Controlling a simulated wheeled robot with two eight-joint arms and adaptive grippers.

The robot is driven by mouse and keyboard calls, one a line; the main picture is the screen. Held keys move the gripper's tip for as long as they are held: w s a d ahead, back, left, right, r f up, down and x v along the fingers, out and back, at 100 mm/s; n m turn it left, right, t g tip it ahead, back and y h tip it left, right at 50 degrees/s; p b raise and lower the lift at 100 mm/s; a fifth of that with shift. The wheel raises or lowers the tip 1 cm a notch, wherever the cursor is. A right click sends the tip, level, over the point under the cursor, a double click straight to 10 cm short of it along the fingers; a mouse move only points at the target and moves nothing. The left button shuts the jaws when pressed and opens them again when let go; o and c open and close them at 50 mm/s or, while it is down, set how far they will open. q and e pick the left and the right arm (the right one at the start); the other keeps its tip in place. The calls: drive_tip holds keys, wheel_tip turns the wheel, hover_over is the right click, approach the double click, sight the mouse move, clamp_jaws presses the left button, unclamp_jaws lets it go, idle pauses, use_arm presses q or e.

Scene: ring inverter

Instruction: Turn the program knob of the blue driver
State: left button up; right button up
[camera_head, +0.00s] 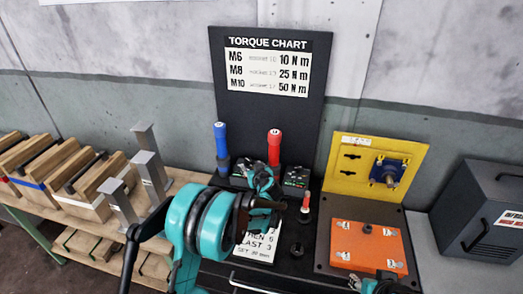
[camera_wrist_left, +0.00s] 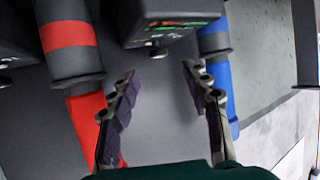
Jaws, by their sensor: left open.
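The blue driver (camera_head: 222,145) stands upright at the back of the dark station, left of the red driver (camera_head: 274,148). In the left wrist view the blue driver (camera_wrist_left: 213,60) is on the right and the red driver (camera_wrist_left: 85,90) on the left. Between them is a dark control box (camera_wrist_left: 170,20) with a green display and a small knob (camera_wrist_left: 154,51) on its face. My left gripper (camera_head: 262,178) is in front of this box and largely hides it in the head view. Its fingers (camera_wrist_left: 160,88) are apart and empty, the knob beyond the gap between their tips.
A second control box (camera_head: 297,178) stands right of the red driver. The torque chart (camera_head: 268,60) rises behind. A yellow panel (camera_head: 345,170), an orange plate (camera_head: 368,245) and a dark grey case (camera_head: 480,215) are to the right. A teal part of my right arm (camera_head: 380,284) shows at the bottom edge.

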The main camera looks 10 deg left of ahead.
sight(247, 160)
use_arm(q)
drive_tip(key=shift+w+f, duration=0.15)
drive_tip(key=shift+w, duration=0.25)
drive_tip(key=b+x, duration=0.1)
drive_tip(key=x, duration=0.5)
drive_tip(key=shift+b, duration=0.35)
drive_tip(key=shift+w+a+f, duration=0.15)
drive_tip(key=shift+w+a, duration=0.2)
drive_tip(key=shift+w, duration=0.1)
clamp_jaws()
